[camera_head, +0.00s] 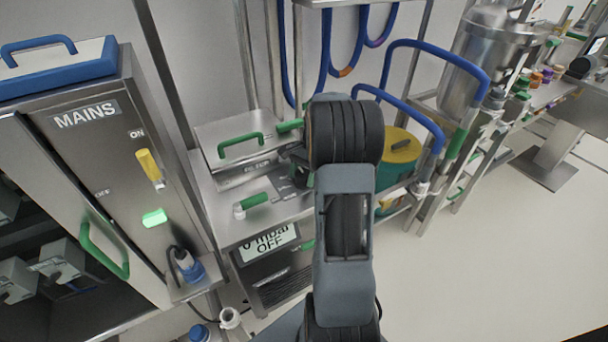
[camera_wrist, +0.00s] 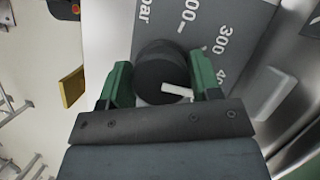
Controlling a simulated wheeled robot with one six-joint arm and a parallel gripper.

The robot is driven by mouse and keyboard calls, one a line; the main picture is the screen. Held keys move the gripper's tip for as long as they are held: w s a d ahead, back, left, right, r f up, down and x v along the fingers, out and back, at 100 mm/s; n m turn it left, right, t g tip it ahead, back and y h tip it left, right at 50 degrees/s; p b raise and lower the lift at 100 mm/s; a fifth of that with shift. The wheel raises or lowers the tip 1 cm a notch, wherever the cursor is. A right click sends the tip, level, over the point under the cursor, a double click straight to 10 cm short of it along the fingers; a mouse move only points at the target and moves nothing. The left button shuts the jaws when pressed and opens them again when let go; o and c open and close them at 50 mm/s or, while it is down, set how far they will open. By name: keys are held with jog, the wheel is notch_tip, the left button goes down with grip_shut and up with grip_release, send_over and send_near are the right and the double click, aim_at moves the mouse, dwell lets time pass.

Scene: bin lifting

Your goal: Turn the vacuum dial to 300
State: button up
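The vacuum dial (camera_wrist: 158,62) is a dark round knob with a white pointer mark (camera_wrist: 177,91) in the wrist view. It stands on a grey scale plate (camera_wrist: 215,15) printed with "bar", "300" and other partly hidden numbers. My gripper (camera_wrist: 162,82) has its green fingers on either side of the knob, seemingly touching both sides. The pointer slants right and slightly down, toward the right finger; the finger hides part of the scale. In the head view my arm hides the dial and gripper. A display (camera_head: 268,243) there reads "0 mbar OFF".
The grey MAINS cabinet (camera_head: 95,150), with a yellow switch (camera_head: 149,165) and a lit green button (camera_head: 154,217), stands left. A yellow-topped green drum (camera_head: 400,146) and blue-handled frame are right of my arm.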

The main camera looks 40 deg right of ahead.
jog(key=c, duration=0.5)
jog(key=shift+o, duration=0.2)
jog(key=n+g+p, duration=0.1)
jog(key=n+p, duration=0.1)
jog(key=n, duration=0.1)
jog(key=shift+r, duration=0.15)
jog(key=shift+n+g+h+p, duration=0.35)
jog(key=shift+n+h+p, duration=0.15)
jog(key=shift+n, duration=0.65)
jog(key=shift+n+g+h+p, duration=0.35)
jog(key=shift+n+h+p, duration=0.1)
jog(key=shift+n, duration=0.7)
jog(key=o, duration=0.9)
